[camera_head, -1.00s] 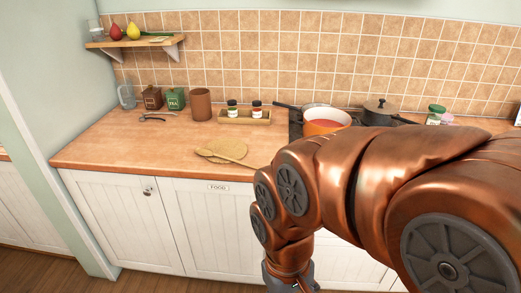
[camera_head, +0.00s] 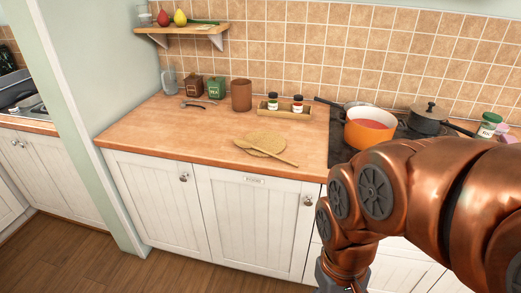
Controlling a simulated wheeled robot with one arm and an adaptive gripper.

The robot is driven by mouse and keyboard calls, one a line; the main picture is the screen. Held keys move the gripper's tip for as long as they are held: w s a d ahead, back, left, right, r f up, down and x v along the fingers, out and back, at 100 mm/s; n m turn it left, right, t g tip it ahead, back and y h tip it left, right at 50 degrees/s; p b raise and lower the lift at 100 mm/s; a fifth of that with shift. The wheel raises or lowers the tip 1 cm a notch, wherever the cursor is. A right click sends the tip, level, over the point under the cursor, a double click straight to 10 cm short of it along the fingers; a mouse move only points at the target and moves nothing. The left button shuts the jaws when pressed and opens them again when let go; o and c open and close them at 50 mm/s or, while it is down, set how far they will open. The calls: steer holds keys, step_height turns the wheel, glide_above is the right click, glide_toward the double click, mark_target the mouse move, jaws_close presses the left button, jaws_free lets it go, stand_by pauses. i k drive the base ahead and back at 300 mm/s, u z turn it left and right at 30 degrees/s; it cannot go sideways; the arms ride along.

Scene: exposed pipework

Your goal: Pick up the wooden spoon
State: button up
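My copper-coloured arm (camera_head: 440,195) fills the lower right of the view and bends downwards in front of the cabinets. My gripper is below the bottom edge of the view, so its fingers are hidden. The arm is to the right of the spoon and apart from it.
An orange pot (camera_head: 368,128) and a dark pot (camera_head: 428,118) are on the hob. A shelf (camera_head: 185,29) hangs above. The floor at lower left is clear.

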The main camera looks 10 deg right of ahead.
mark_target(242, 142)
steer(key=z, duration=0.2)
steer(key=k, duration=0.4)
steer(key=u, duration=1.05)
steer(key=i, duration=0.65)
steer(key=z, duration=0.35)
